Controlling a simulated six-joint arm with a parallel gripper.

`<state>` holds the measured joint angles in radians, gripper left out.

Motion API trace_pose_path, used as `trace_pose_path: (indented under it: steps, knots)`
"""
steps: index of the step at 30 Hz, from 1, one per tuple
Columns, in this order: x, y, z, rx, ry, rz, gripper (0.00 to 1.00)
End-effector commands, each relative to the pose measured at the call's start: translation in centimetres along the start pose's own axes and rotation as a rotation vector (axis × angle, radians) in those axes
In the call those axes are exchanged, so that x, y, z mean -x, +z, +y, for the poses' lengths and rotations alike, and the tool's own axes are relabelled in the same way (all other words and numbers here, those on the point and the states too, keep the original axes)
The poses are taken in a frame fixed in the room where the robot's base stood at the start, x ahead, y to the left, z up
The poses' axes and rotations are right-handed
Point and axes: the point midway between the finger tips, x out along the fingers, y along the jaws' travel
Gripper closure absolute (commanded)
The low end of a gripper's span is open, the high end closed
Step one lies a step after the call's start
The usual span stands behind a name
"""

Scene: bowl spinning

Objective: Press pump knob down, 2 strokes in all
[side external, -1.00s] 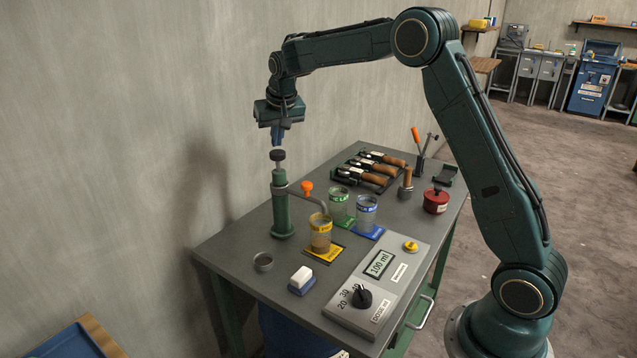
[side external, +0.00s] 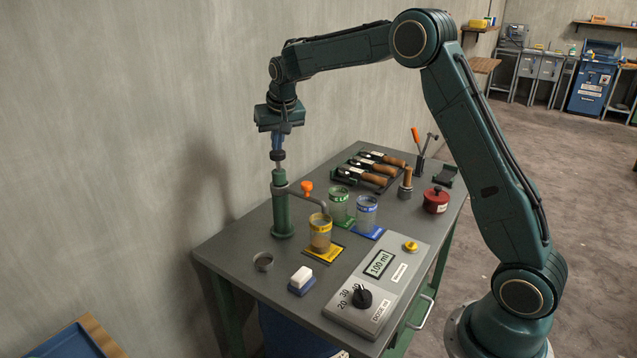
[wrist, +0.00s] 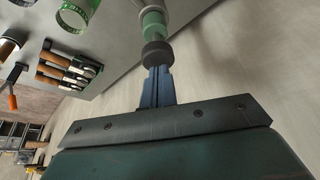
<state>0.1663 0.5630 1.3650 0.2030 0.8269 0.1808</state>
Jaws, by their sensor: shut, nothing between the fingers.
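The pump is a green upright cylinder (side external: 282,212) on the bench, with a black knob (side external: 277,155) on a light rod at its top. My gripper (side external: 277,147) is shut and empty, pointing straight down. Its blue fingertips are at the top of the knob and appear to touch it. The wrist view also shows the blue fingers (wrist: 157,72) against the black knob (wrist: 156,54). A short length of rod shows between knob and cylinder. The pump's spout bends down to a yellow-labelled glass jar (side external: 320,233), which holds some brownish content.
Green-labelled (side external: 341,205) and blue-labelled (side external: 366,212) jars stand right of the pump. The control panel (side external: 376,284) reads 100 ml.

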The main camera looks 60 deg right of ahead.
Motion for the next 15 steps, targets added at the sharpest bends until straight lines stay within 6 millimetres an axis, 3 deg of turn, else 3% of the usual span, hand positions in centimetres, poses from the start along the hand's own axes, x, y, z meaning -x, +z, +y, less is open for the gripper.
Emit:
trace_pose_path:
  steps: [15]
  knots:
    - [-1.2,0.6,0.0,0.0,0.0,-0.001,1.0]
